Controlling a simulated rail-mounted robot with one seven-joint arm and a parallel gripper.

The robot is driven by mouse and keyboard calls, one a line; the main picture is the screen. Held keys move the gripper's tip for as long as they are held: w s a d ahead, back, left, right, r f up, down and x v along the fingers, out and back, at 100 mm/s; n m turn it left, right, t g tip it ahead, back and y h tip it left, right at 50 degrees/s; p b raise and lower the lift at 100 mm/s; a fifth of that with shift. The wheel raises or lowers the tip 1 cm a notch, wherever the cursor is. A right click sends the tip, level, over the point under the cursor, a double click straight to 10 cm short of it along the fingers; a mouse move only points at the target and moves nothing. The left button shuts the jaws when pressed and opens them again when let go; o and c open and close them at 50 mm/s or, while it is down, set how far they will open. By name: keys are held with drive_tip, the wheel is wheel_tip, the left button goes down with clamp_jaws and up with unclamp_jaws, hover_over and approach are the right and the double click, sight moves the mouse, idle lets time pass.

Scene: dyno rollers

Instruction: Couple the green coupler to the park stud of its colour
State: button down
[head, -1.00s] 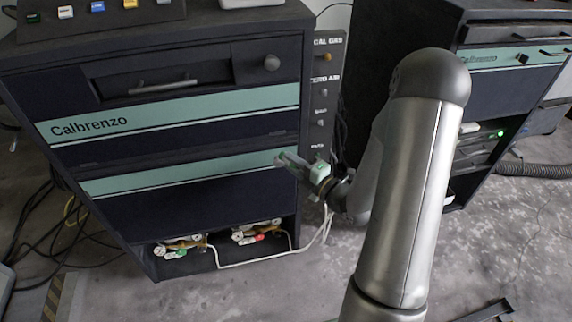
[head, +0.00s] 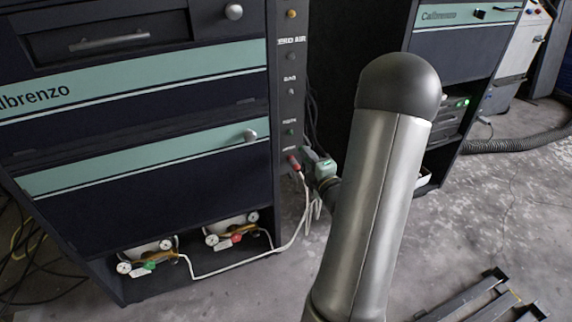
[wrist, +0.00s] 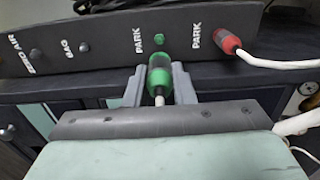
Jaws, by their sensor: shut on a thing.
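My gripper (wrist: 158,88) is shut on the green coupler (wrist: 160,76) in the wrist view. The coupler has a dark green body and a pale hose end towards me. Its front points at the panel, just below the green park stud (wrist: 159,39) beside a PARK label, with a small gap visible between them. In the head view my gripper (head: 312,166) is by the lower end of the panel strip, and the green stud (head: 291,131) shows above it. The green coupler is not clear in the head view.
A red coupler (wrist: 229,43) with a white hose (wrist: 275,62) sits at the neighbouring PARK position, close right in the wrist view. Bag (wrist: 84,47) and zero air (wrist: 35,54) studs lie left. Gauges and fittings (head: 225,235) fill the cabinet's low bay.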

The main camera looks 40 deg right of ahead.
sight(292, 135)
drive_tip(key=shift+w+d+r+p, duration=0.15)
drive_tip(key=shift+w+d+p, duration=0.05)
drive_tip(key=shift+w+p, duration=0.25)
drive_tip(key=p+x, duration=0.1)
drive_tip(key=x, duration=0.2)
drive_tip(key=shift+w+p, duration=0.15)
drive_tip(key=shift+p, duration=0.15)
drive_tip(key=shift+p+x, duration=0.4)
drive_tip(key=shift+x, duration=0.65)
drive_tip(key=shift+b, duration=0.55)
drive_tip(key=shift+w+d+b, duration=0.1)
drive_tip(key=shift+w+b, duration=0.2)
drive_tip(key=shift+b, duration=0.85)
drive_tip(key=shift+w+d+b, duration=0.15)
drive_tip(key=shift+w+b, duration=0.45)
drive_tip(key=shift+b, duration=0.3)
idle(0.6)
drive_tip(key=c, duration=1.1)
unclamp_jaws()
drive_tip(key=shift+c, duration=0.2)
drive_tip(key=shift+s, duration=0.1)
